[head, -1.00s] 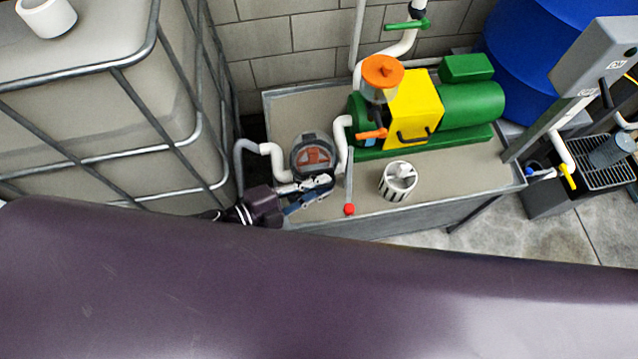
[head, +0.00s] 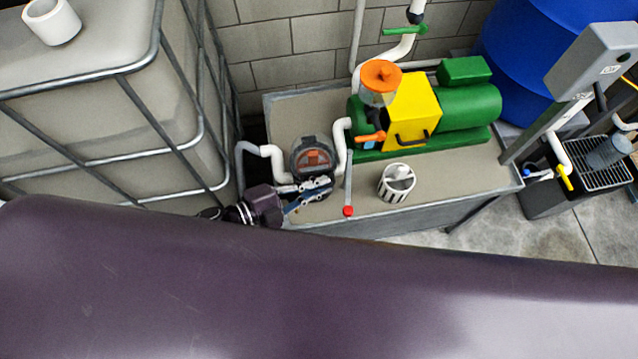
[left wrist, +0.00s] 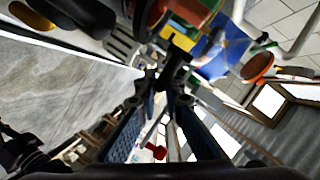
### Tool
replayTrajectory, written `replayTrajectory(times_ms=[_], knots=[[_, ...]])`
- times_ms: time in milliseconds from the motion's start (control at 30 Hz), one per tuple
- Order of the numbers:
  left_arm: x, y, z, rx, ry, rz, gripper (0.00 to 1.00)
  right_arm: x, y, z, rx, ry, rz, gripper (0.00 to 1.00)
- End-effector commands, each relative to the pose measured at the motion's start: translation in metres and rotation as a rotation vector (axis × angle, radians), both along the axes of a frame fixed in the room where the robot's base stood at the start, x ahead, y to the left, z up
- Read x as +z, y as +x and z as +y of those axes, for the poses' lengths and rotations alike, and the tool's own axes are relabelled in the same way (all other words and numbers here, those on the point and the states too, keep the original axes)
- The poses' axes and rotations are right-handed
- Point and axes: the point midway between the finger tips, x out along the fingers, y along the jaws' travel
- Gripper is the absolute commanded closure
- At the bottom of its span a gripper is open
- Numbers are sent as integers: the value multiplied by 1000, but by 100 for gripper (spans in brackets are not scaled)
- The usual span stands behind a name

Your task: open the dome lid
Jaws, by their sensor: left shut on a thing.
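The dome lid (head: 311,153) is a round dark-rimmed cover with an orange part showing through it, on a small housing at the left end of the grey bench. My left gripper (head: 322,184) is at the lid's near lower edge. In the left wrist view, its two blue-padded fingers (left wrist: 163,98) close on a small black handle (left wrist: 174,68). Beyond it, a dark round rim with red-orange (left wrist: 150,14) shows at the top. The fingers hide the lid's near edge, and I cannot tell how far it is raised. My right gripper is not in view.
White pipes (head: 272,158) flank the housing. A grey rod with a red end (head: 348,211) stands close to its right. A slotted white basket (head: 393,190) and a green and yellow pump (head: 412,105) are farther right. A caged tank (head: 110,110) fills the left.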

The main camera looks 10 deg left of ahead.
Motion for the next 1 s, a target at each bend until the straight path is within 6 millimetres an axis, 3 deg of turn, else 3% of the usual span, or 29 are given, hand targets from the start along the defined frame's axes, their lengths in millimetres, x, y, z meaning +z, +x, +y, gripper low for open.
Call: replayTrajectory(times_ms=[100,400,733,1000], knots=[[18,3,2,-1,-13,49,100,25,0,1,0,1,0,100],[44,15,5,1,-58,187,100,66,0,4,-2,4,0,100],[71,35,12,0,-58,183,100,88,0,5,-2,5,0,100],[81,45,15,2,-58,182,100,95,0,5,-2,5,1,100]])
